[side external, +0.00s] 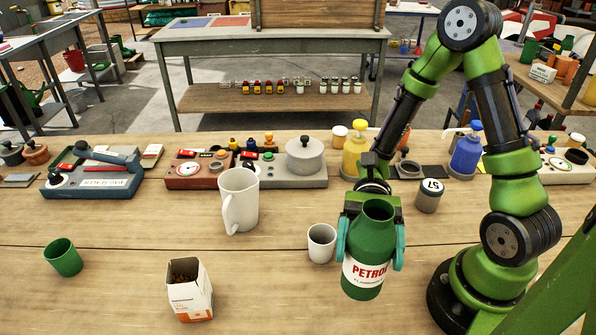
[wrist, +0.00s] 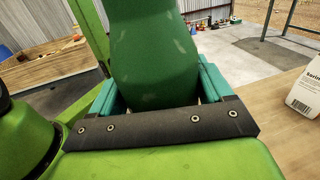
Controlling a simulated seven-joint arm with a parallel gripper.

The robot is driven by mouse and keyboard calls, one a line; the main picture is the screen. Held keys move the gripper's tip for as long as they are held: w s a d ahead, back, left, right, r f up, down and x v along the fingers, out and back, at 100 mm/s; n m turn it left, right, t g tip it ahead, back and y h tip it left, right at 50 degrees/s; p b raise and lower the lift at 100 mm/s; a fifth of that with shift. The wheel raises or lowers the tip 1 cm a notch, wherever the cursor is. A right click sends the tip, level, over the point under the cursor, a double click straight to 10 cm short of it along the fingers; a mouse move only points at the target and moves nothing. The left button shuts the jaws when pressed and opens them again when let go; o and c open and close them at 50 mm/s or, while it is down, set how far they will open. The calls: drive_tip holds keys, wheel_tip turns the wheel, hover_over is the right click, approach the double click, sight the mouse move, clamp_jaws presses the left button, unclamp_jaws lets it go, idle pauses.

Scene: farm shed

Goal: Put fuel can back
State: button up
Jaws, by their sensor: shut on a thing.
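The fuel can is a green bottle (side external: 371,235) with a white and red "PETROL" label and an open round mouth. My gripper (side external: 371,250) is shut on it, with one teal finger on each side of its body. The can is slightly tilted, its mouth toward the upper right, over the front right of the wooden table. I cannot tell whether its base touches the table. In the wrist view the green can (wrist: 155,60) fills the middle between the teal fingers (wrist: 158,92); its lower part is hidden.
A small white cup (side external: 321,243) stands just left of the can. A white jug (side external: 239,199), a seed carton (side external: 189,290) and a green cup (side external: 63,257) are further left. A grey weight (side external: 429,195) and pump bottles (side external: 467,150) stand behind. The front middle of the table is clear.

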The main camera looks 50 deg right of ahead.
drive_tip(key=shift+w+a+f, duration=0.15)
drive_tip(key=shift+f, duration=0.45)
drive_tip(key=w+a+f, duration=0.5)
drive_tip(key=w+a, duration=0.5)
drive_tip(key=w, duration=0.2)
drive_tip(key=shift+a+f, duration=0.1)
drive_tip(key=o, duration=1.2)
